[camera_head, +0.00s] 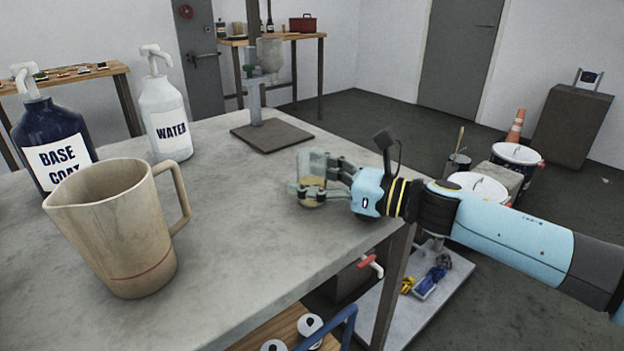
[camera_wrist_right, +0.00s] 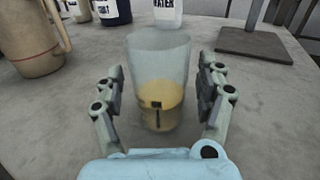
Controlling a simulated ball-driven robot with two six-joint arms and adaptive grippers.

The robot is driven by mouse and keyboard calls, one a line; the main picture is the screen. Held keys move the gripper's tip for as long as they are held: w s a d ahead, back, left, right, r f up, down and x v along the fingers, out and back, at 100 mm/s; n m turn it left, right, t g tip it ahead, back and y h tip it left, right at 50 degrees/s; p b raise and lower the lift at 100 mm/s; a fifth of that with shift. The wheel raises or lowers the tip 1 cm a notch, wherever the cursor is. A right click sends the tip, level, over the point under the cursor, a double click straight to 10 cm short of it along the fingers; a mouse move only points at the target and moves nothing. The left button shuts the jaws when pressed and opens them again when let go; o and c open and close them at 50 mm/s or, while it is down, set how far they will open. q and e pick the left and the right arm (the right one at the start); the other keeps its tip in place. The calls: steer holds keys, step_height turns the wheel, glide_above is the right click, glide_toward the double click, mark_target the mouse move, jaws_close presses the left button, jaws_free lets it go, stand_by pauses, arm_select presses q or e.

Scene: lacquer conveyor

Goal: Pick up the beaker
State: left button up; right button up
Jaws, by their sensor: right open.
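The beaker (camera_head: 312,180) is a clear glass with yellowish liquid in its lower part. It stands upright on the grey table near its right edge. In the right wrist view the beaker (camera_wrist_right: 159,75) is in the middle, between the two fingers. My right gripper (camera_head: 318,181) is open around the beaker, one finger on each side. In the right wrist view my right gripper (camera_wrist_right: 160,100) shows a gap between each finger and the glass. My left gripper is not in view.
A large beige pitcher (camera_head: 115,235) stands on the table (camera_head: 235,265) at the left. Behind it are the base coat bottle (camera_head: 50,140) and the water bottle (camera_head: 165,120). A stand with a dark base plate (camera_head: 272,135) is behind the beaker. The table between is clear.

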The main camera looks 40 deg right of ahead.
steer(key=c, duration=1.3)
steer(key=shift+c, duration=0.2)
